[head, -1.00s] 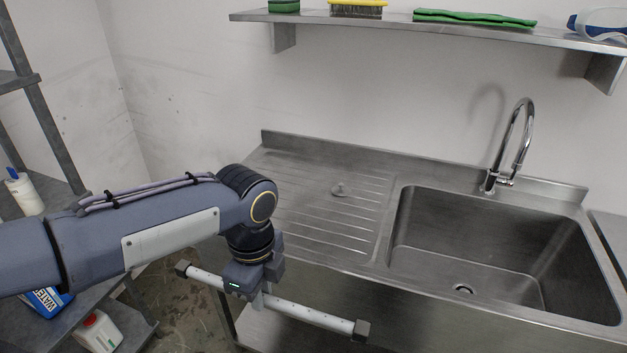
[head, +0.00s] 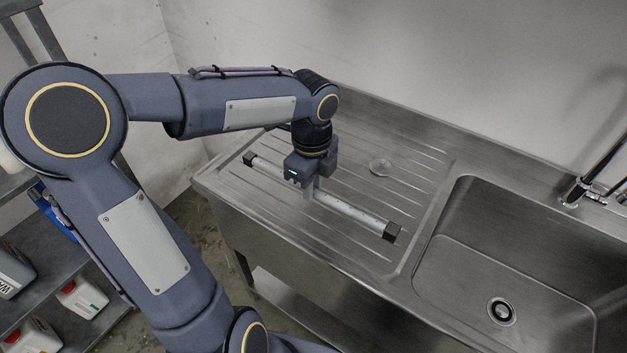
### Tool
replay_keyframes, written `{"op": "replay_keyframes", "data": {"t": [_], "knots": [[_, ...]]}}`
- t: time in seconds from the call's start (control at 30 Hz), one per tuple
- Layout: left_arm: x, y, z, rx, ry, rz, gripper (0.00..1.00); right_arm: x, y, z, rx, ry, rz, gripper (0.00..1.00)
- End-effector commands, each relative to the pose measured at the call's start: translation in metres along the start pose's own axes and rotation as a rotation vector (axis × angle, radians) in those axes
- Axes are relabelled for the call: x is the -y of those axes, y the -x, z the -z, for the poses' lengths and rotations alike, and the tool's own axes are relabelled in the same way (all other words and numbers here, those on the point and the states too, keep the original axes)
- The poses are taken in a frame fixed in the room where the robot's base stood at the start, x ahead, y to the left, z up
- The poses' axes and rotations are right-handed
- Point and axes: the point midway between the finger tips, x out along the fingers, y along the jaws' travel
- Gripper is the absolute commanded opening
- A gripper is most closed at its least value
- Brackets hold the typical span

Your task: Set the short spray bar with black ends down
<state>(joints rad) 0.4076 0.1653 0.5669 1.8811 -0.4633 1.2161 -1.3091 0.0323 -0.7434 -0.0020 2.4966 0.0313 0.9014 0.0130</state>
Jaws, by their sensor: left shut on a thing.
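The short spray bar (head: 348,209) is a grey-white tube with small holes and a square black cap at each end. My left gripper (head: 312,190) is shut on it near its middle, from above. The bar lies slantwise over the ribbed drainboard (head: 334,150) to the left of the sink basin, its right end nearer the basin. Whether it touches the drainboard or hangs just above it, I cannot tell. My right gripper is not in view.
The sink basin (head: 480,232) with its drain is on the right, the tap (head: 590,185) behind it. Shelving with several bottles (head: 82,298) stands at the left.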

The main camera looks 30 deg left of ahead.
Motion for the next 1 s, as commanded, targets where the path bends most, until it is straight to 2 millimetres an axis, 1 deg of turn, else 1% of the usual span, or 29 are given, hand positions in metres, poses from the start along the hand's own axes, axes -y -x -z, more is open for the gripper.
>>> {"op": "replay_keyframes", "data": {"t": [0.03, 0.07, 0.1, 0.2, 0.3, 0.4, 0.57, 0.8, 1.0], "knots": [[0.01, -0.005, -0.009, -0.004, 0.003, -0.006, 0.0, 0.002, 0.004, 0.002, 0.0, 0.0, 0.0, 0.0], [0.015, -0.008, -0.014, -0.003, 0.002, -0.005, 0.0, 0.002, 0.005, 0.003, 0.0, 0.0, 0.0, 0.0], [0.021, -0.015, -0.02, -0.004, 0.001, -0.005, 0.0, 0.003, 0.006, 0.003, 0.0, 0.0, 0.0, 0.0], [0.032, -0.036, -0.03, -0.002, 0.0, -0.006, 0.0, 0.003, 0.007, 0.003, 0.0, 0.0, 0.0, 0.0], [0.042, -0.051, -0.038, -0.002, 0.0, -0.004, 0.0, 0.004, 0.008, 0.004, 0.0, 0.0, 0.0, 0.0], [0.048, -0.059, -0.043, 0.0, 0.0, 0.0, 0.0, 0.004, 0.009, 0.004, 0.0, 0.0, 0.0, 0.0], [0.052, -0.067, -0.048, 0.0, 0.0, -0.001, 0.0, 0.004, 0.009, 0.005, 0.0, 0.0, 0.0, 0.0], [0.053, -0.098, -0.049, 0.0, -0.001, -0.003, 0.0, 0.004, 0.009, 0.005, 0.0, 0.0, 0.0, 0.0], [0.054, -0.1, -0.049, 0.001, 0.0, 0.001, 0.0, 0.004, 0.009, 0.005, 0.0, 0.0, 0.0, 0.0]]}}
